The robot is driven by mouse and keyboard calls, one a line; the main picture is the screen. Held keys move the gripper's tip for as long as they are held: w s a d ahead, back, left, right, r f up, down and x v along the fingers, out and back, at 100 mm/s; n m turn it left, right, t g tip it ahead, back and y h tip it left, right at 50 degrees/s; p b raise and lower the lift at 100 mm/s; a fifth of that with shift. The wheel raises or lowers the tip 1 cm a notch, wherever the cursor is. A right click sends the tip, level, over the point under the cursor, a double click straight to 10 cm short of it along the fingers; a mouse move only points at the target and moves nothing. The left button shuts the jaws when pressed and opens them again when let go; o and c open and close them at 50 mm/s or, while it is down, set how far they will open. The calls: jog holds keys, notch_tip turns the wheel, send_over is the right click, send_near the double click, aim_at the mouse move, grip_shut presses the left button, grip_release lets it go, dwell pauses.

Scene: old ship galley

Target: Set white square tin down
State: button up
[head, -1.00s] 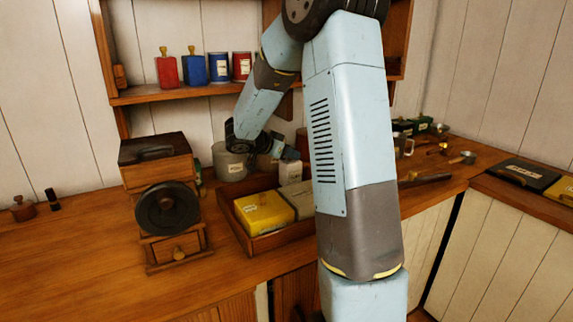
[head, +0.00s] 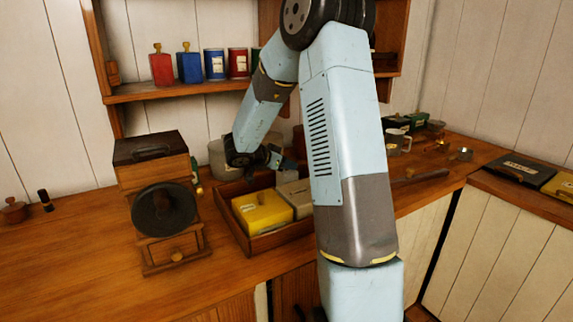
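The pale square tin (head: 294,194) is in the open wooden tray on the counter, close to the right of a yellow square tin (head: 261,211). Its right side is partly hidden behind my arm.
A wooden coffee grinder (head: 160,205) stands left of the tray. A grey canister (head: 219,158) stands behind the tray. Red and blue containers line the shelf (head: 160,92) above. A black flat case (head: 520,168) lies on the right counter. The left counter front is clear.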

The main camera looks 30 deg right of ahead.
jog(key=o, duration=0.4)
jog(key=w+a+r+n+t+y, duration=0.2)
jog(key=a+r+n+t+y, duration=0.2)
jog(key=a+r+t, duration=0.7)
jog(key=s+a+r+n+y, duration=0.6)
jog(key=a+r, duration=0.3)
jog(key=r, duration=0.1)
jog(key=s+a+n+g+y, duration=0.3)
jog(key=s+a+n+y, duration=0.1)
jog(key=s, duration=0.9)
jog(key=s+d+f+g, duration=0.1)
jog(key=s+d+f, duration=0.1)
jog(key=s, duration=0.3)
jog(key=s+d+f+n+g+h, duration=0.1)
jog(key=s+f+g, duration=0.1)
jog(key=s, duration=0.4)
jog(key=s+d+f+g+h, duration=0.1)
jog(key=s+d+g, duration=0.1)
jog(key=s, duration=0.4)
jog(key=shift+s+d+f, duration=0.1)
jog(key=shift+d+f, duration=0.25)
jog(key=shift+f, duration=0.05)
